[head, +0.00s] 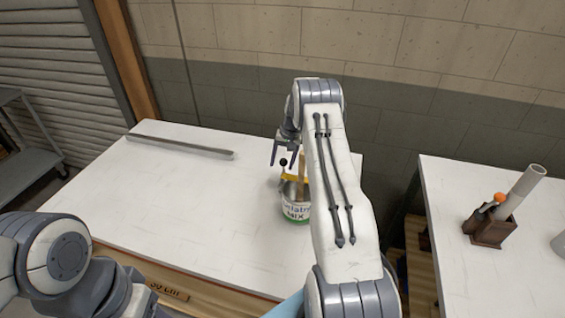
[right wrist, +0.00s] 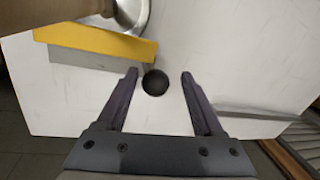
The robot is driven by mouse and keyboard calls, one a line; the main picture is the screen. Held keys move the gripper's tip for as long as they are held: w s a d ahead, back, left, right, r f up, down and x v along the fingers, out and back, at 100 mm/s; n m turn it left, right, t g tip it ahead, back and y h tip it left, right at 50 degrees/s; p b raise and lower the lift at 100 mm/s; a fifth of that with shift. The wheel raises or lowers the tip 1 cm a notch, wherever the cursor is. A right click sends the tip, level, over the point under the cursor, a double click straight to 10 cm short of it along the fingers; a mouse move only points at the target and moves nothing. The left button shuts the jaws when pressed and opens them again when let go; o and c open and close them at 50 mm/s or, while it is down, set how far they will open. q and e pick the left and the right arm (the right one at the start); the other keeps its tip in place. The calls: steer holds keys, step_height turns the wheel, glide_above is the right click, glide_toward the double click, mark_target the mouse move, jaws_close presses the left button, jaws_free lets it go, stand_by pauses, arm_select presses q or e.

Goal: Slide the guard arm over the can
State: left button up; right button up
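The can (head: 297,211), with a white label reading MIX and a green band at its base, stands upright on the white table. The yellow guard arm (head: 291,178) is beside and partly over the can's top in the head view; it also shows as a yellow bar (right wrist: 100,42) in the right wrist view. A round black knob (right wrist: 155,82) appears near the bar's end, also in the head view (head: 283,162). My right gripper (right wrist: 158,75) is open, with the knob between its fingertips in the picture; contact is not visible. My left gripper is out of view.
A grey metal bar (head: 180,146) lies at the table's back left. A wooden post (head: 303,163) rises by the can. A second table at right holds a brown holder (head: 489,230) with a grey tube (head: 522,190). The white table's left part is clear.

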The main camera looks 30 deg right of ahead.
steer(key=shift+s+d, duration=0.15)
steer(key=shift+d, duration=0.1)
step_height(320, 180, up, 10)
steer(key=s+d+b, duration=0.1)
steer(key=b, duration=0.2)
steer(key=shift+d, duration=0.25)
steer(key=shift+s+r, duration=0.1)
steer(key=s+a+r+n, duration=0.2)
steer(key=a+r, duration=0.1)
steer(key=a, duration=0.6)
steer(key=s+a+r+n, duration=0.2)
steer(key=a, duration=0.8)
steer(key=s+a+r+n, duration=0.2)
steer(key=a+r, duration=0.1)
steer(key=a, duration=0.6)
steer(key=s+a+n+g, duration=0.1)
steer(key=s+a+n, duration=0.4)
steer(key=s+a, duration=0.85)
steer(key=s+d+f+n+b, duration=0.1)
steer(key=s+f+n, duration=0.1)
steer(key=s, duration=1.3)
steer(key=shift+s+n+h, duration=0.25)
steer(key=shift+n+h, duration=0.15)
steer(key=shift+n, duration=0.3)
